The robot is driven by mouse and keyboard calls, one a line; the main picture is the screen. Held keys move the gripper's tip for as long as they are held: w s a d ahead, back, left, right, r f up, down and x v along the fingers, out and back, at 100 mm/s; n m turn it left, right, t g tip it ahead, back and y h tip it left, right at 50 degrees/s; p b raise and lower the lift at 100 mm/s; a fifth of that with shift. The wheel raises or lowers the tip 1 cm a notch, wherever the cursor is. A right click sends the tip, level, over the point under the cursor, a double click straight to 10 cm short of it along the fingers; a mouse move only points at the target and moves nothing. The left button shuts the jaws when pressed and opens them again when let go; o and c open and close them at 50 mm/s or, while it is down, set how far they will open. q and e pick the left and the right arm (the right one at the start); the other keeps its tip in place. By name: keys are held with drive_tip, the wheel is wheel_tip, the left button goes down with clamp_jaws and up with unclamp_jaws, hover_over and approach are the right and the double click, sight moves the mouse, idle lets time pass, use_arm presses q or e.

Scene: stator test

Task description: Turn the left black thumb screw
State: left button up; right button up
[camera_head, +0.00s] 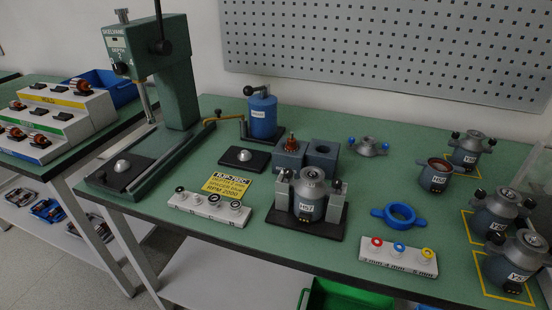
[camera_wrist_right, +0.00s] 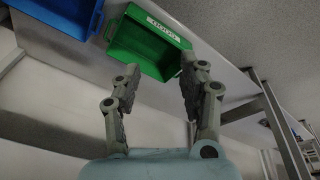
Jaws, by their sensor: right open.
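The stator unit (camera_head: 309,203) marked H57 sits upright in a grey two-post fixture on a dark base plate (camera_head: 283,229) in the head view. A small black thumb screw (camera_head: 287,175) is at its upper left, beside the left post. Another black thumb screw (camera_head: 337,184) is at its upper right. No gripper is near either screw. My right gripper (camera_wrist_right: 162,76) shows only in the right wrist view, open and empty, with its fingers apart below the table level. My left gripper is in neither view.
Grey blocks (camera_head: 322,156) stand behind the fixture and a white connector strip (camera_head: 209,208) lies to its left. A blue ring (camera_head: 399,215) and another strip (camera_head: 398,256) lie to its right. A green bin (camera_wrist_right: 148,48) is beyond my right gripper.

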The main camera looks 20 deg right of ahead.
drive_tip(key=w+a+r+n+p, duration=0.1)
drive_tip(key=w+r+p, duration=0.25)
drive_tip(key=r, duration=0.95)
drive_tip(key=w+a+r+p, duration=0.25)
drive_tip(key=w+r, duration=0.25)
drive_tip(key=r, duration=0.7)
drive_tip(key=n+g+p, duration=0.1)
drive_tip(key=n+g, duration=0.1)
drive_tip(key=n, duration=0.8)
approach(288, 171)
drive_tip(key=shift+y, duration=0.4)
drive_tip(key=f, duration=0.9)
drive_tip(key=shift+w+d+f, duration=0.1)
drive_tip(key=shift+w+d, duration=0.05)
drive_tip(key=shift+d, duration=0.25)
drive_tip(key=shift+c, duration=0.3)
clamp_jaws()
